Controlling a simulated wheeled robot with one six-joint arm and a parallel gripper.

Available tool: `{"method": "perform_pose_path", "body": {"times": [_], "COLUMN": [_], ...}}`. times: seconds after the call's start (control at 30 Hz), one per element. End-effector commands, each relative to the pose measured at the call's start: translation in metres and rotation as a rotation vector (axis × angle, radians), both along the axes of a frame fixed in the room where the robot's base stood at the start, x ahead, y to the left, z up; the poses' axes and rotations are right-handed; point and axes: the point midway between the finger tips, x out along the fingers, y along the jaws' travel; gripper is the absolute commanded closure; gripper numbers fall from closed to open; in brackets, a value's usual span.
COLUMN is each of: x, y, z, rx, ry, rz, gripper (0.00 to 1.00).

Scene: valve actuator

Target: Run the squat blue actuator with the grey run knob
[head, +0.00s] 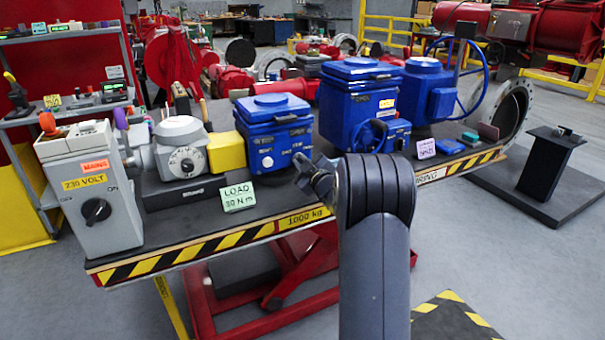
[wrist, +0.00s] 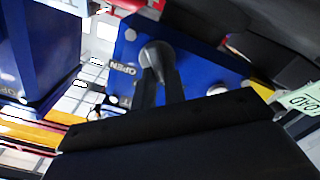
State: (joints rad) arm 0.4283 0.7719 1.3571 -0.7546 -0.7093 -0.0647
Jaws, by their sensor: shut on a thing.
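The squat blue actuator (head: 273,132) stands on the bench, left of the taller blue actuators in the head view. Its blue face (wrist: 200,72) with a white OPEN label fills the middle of the wrist view. The grey run knob (wrist: 152,50) is on that face, at the tips of my gripper's fingers. My gripper (wrist: 160,68) is shut on the knob, with the fingers seen from behind.
A green LOAD card (head: 238,197) stands in front of the actuator. A grey 230 volt box (head: 94,190) with a black knob is at the bench's left end. A taller blue actuator (head: 358,98) with a handwheel stands close on the right. The striped bench edge (head: 190,252) runs in front.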

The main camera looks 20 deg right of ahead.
Motion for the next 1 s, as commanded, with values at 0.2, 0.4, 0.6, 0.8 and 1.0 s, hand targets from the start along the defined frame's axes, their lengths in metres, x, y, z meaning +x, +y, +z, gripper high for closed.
{"method": "perform_pose_path", "body": {"times": [0.2,0.4,0.6,0.8,1.0], "x": [0.0000,-0.0001,-0.0001,0.0000,0.0000], "y": [0.0010,0.0012,0.0013,0.0013,0.0012], "z": [-0.0030,-0.0018,-0.0014,-0.0014,-0.0012], "rx": [-0.083,-0.115,-0.119,-0.118,-0.117], "ry": [-0.002,-0.002,-0.002,-0.002,-0.003], "rz": [0.001,0.001,0.001,0.001,0.000], "gripper": [1.00,1.00,1.00,0.87,0.71]}}
